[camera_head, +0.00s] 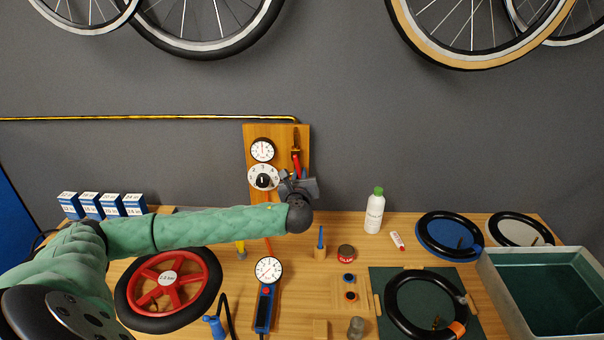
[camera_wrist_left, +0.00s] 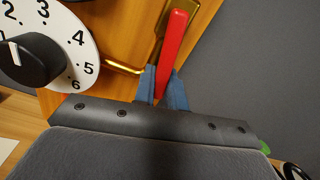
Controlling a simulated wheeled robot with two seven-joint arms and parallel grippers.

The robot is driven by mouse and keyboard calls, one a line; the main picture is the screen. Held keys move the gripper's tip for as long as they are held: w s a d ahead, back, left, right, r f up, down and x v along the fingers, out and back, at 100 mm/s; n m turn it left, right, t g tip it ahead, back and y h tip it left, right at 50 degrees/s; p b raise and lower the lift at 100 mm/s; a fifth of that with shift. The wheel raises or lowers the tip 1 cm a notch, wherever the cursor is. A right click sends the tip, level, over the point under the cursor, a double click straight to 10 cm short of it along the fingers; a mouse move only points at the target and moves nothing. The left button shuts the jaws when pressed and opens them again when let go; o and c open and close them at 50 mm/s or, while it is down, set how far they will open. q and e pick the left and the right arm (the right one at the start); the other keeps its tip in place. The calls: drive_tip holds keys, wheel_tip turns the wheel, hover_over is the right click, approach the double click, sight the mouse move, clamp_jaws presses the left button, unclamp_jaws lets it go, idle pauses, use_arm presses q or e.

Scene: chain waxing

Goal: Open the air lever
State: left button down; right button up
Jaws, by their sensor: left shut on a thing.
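The air lever (camera_head: 297,163) is a red handle on a brass fitting at the right side of a wooden wall board (camera_head: 252,195). It points down along the board, nearly upright, and also shows in the left wrist view (camera_wrist_left: 172,47), where it slants across the picture. My left gripper (camera_head: 300,176) is at its lower end. Its blue fingers (camera_wrist_left: 163,88) stand on either side of the red handle and are shut on it. The fingers and wrist hide the handle's lower tip. My right gripper is in neither view.
A dial with a black knob (camera_head: 263,181) sits close left of the gripper, below a round gauge (camera_head: 262,150). A brass pipe (camera_head: 150,118) runs along the wall. Below, the bench holds a red wheel (camera_head: 197,283), a handheld gauge (camera_head: 267,290) and a white bottle (camera_head: 374,213).

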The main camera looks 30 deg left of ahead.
sight(299, 177)
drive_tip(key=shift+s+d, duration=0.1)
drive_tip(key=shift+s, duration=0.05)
use_arm(q)
drive_tip(key=c, duration=1.4)
unclamp_jaws()
drive_tip(key=shift+c, duration=0.2)
